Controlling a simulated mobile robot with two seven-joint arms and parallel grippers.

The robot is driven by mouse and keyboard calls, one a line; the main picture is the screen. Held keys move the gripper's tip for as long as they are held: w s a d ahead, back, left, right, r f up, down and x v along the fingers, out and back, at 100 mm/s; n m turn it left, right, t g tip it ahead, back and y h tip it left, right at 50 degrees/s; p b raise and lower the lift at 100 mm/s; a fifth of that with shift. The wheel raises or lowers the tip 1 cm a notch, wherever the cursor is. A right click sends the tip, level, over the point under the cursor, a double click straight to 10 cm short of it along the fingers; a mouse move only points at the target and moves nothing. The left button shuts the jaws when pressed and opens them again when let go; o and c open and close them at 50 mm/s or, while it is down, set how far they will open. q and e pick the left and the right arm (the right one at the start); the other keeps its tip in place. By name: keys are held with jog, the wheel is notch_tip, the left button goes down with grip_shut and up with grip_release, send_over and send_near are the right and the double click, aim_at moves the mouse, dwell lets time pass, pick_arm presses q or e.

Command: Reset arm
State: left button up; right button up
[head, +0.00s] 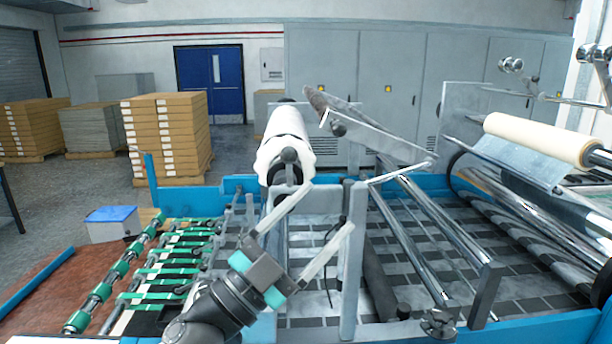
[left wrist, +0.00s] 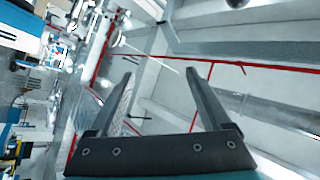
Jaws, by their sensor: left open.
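My left gripper (head: 315,228) comes in from the bottom left in the head view. Its two long pale fingers are spread wide with nothing between them. In the picture they lie over the near end of the machine, in front of the white film roll (head: 285,135) and beside a grey upright post. In the left wrist view the fingers (left wrist: 163,70) are apart and empty, with the room's wall and red lines behind them. The white roll sits on its shaft behind the gripper and looks apart from it. My right gripper is not in view.
A laminating machine with a blue frame (head: 170,198) fills the front. Metal rollers (head: 410,235) and a tilted bar stand right of the gripper. A cream film roll (head: 535,138) hangs at the right. Stacked cartons (head: 165,135) stand at the back left, with open floor around them.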

pick_arm(q)
jog(key=w+a+f+n+t+y, duration=0.3)
jog(key=a+f+n+t+y, duration=0.2)
jog(key=a+f+n+y, duration=0.5)
jog(key=s+a+f+n+g+y, duration=0.2)
jog(key=a+f+n+y, duration=0.1)
jog(key=f+y, duration=0.15)
jog(key=s+a+f+n+g+y, duration=0.3)
jog(key=f+n+y, duration=0.1)
jog(key=f, duration=0.1)
jog(key=s+a+f+g, duration=0.1)
jog(key=s+f+g, duration=0.6)
jog(key=s, duration=0.4)
jog(key=s+a+f+g, duration=0.1)
jog(key=s+f+g, duration=0.4)
jog(key=s+f, duration=0.55)
notch_tip(320, 180, down, 26)
jog(key=s+b, duration=0.1)
jog(key=b, duration=0.7)
jog(key=s+a+f+g+b, duration=0.1)
jog(key=s+f+b, duration=0.3)
jog(key=s+f, duration=0.4)
jog(key=s+a+f+g+b, duration=0.1)
jog(key=s+f+b, duration=0.3)
jog(key=f, duration=1.3)
jog(key=s, duration=0.4)
jog(key=shift+s+a, duration=0.15)
jog(key=shift+s, duration=0.25)
